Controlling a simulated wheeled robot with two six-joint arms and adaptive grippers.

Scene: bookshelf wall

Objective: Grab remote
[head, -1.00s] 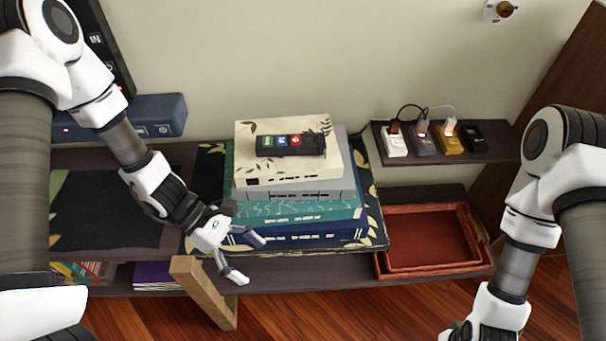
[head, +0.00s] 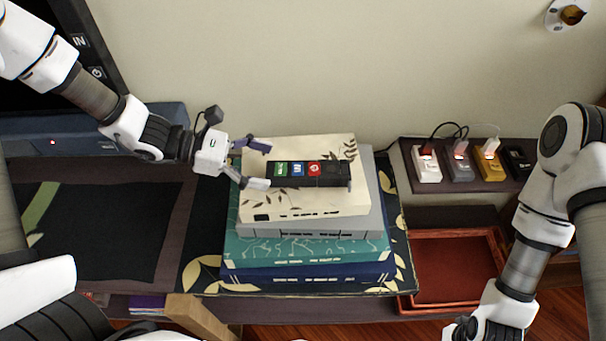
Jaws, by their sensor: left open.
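The black remote (head: 325,175) lies on top of a stack of books, on the cream book (head: 300,203) with leaf prints. It has green, blue and red buttons toward its left end. My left gripper (head: 264,165) is open at the left end of the remote, with one finger on the far side and one on the near side. I cannot tell whether the fingers touch it. My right gripper (head: 462,330) is low at the bottom right, partly cut off by the frame edge, and its fingers are not clear.
Grey, teal and blue books (head: 300,249) lie under the cream book on a dark leaf-patterned mat (head: 205,270). A red tray (head: 455,268) is at right. A small shelf (head: 408,152) holds several chargers. A black cloth (head: 100,230) lies at left.

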